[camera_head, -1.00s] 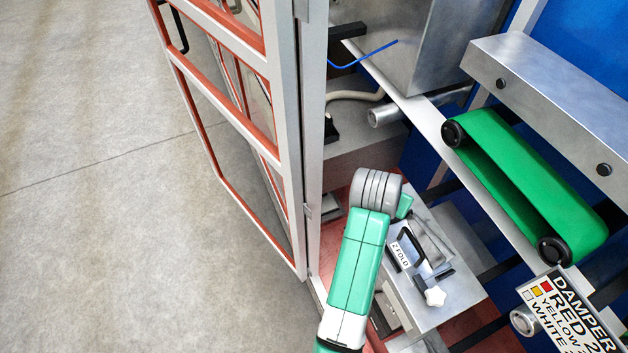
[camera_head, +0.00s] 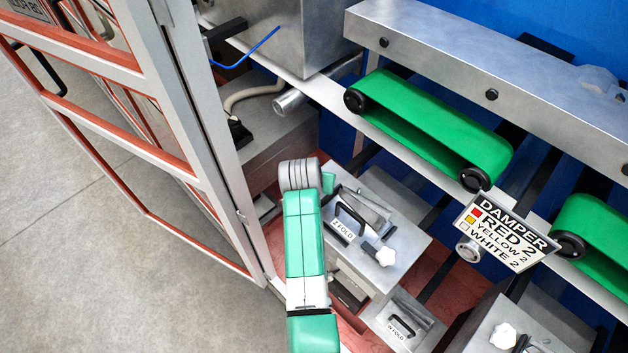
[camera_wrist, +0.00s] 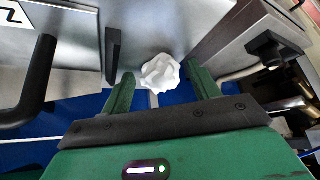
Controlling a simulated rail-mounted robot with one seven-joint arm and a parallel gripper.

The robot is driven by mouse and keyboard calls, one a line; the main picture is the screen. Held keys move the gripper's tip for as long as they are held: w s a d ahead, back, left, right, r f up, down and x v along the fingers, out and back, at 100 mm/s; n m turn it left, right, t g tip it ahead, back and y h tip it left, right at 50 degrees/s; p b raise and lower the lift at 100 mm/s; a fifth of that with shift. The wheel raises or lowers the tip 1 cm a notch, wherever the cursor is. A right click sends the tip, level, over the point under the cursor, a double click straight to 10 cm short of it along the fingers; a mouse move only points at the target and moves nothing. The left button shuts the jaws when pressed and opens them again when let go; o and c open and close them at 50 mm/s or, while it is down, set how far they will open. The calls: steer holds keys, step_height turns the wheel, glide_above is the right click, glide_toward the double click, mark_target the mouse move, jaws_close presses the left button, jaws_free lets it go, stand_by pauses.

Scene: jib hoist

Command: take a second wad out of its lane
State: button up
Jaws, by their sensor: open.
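A white crumpled wad (camera_wrist: 160,73) shows in the wrist view between and just beyond my two green fingertips. My gripper (camera_wrist: 161,80) is open, with a gap on each side of the wad; whether it reaches around it I cannot tell. In the head view a white wad (camera_head: 385,257) sits at the front right of the grey Z FOLD box (camera_head: 408,238). Another white lump (camera_head: 503,335) sits on a grey box at the bottom right. My gripper (camera_head: 328,184) shows there only as a green bit behind my wrist, left of the Z FOLD box; its fingers are hidden.
The Z FOLD box has a black handle (camera_head: 350,220), also large at left in the wrist view (camera_wrist: 38,85). A W FOLD unit (camera_head: 400,325) lies below. A DAMPER sign (camera_head: 505,233) and green belt (camera_head: 430,130) are to the right. An orange-and-white frame (camera_head: 205,130) stands left.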

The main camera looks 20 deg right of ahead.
steer(key=shift+c, duration=0.4)
steer(key=c, duration=0.6)
steer(key=shift+c, duration=0.2)
steer(key=shift+r, duration=0.25)
step_height(320, 180, up, 3)
steer(key=shift+r, duration=0.2)
steer(key=s+a+r+p, duration=0.1)
steer(key=s+a, duration=0.7)
steer(key=s, duration=0.5)
steer(key=shift+s+a, duration=0.15)
steer(key=shift+s, duration=0.25)
